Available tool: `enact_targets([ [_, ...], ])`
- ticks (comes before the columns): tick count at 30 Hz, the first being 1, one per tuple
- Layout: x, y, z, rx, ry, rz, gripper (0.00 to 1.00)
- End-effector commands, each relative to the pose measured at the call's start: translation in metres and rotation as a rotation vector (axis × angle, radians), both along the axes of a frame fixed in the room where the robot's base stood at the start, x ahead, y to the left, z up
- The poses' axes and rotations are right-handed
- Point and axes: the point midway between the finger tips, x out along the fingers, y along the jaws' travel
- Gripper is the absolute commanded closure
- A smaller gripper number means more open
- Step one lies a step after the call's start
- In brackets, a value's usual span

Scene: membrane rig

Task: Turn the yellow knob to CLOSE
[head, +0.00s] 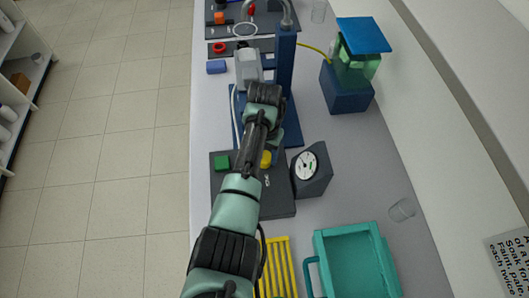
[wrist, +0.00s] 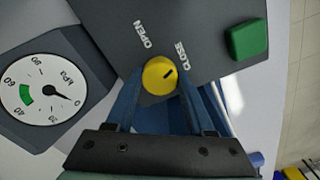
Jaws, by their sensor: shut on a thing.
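The yellow knob (wrist: 160,76) sits on a dark grey panel (wrist: 206,30) marked OPEN and CLOSE. Its dark pointer line slants up and right, roughly towards the CLOSE label (wrist: 181,55). My gripper (wrist: 160,86) has its blue fingers on either side of the knob and is shut on it. In the head view the knob (head: 266,158) shows partly beside my arm, and my fingers are mostly hidden.
A pressure gauge (head: 306,164) stands right of the panel; its needle is near 0. A green button (head: 221,162) is on the panel's left. A blue stand (head: 286,65) rises behind. A teal tray (head: 345,235) and yellow rack (head: 278,268) lie in front.

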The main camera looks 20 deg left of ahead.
Motion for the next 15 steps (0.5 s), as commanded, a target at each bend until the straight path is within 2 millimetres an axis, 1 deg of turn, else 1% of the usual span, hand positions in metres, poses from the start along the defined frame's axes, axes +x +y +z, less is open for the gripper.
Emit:
enact_targets([
  [6,0.0013,0.0003,0.0015,0.001,-0.004,-0.171,1.0],
  [15,0.0015,0.0002,0.0017,0.0,-0.005,-0.32,1.0],
])
